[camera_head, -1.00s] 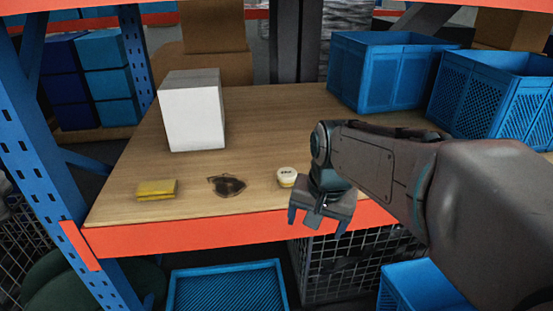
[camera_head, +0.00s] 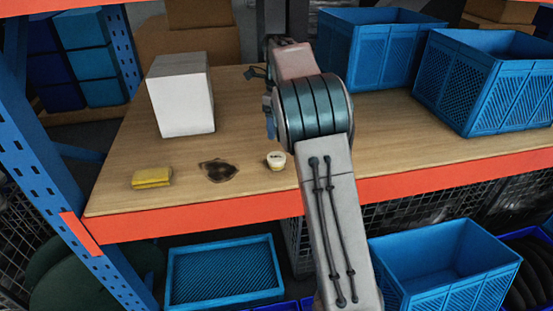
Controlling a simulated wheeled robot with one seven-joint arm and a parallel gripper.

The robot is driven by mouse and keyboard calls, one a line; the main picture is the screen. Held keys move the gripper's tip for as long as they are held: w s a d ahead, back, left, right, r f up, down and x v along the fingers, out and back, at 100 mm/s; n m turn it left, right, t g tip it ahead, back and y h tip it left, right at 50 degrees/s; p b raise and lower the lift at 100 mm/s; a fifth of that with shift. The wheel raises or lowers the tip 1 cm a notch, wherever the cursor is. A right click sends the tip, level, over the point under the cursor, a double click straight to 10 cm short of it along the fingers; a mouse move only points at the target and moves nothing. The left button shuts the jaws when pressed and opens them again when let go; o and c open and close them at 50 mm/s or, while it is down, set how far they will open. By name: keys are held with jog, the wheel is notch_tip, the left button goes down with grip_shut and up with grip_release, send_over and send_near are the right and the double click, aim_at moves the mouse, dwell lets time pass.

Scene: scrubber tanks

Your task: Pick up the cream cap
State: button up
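The cream cap (camera_head: 276,163) is a small round piece with dark marking on its top. It sits on the wooden shelf near the front edge, just left of my arm. My gripper (camera_head: 257,73) seems to be the small dark part at the far end of my arm, well behind the cap and apart from it. It is small and partly hidden by my arm, so I cannot tell whether its fingers are open. The cap is in plain view, and nothing holds it.
A yellow sponge (camera_head: 152,178) and a dark stain-like patch (camera_head: 218,170) lie left of the cap. A white box (camera_head: 181,101) stands behind them. Blue crates (camera_head: 490,90) fill the right rear. The shelf has an orange front beam (camera_head: 440,178).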

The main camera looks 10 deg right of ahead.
aim_at(278, 157)
notch_tip(278, 157, down, 8)
jog(key=shift+f, duration=0.1)
jog(key=shift+s+f+p, duration=0.1)
jog(key=shift+f+p, duration=0.9)
jog(key=shift+f, duration=1.75)
jog(key=c, duration=1.1)
jog(key=shift+o, duration=0.2)
jog(key=shift+r, duration=0.1)
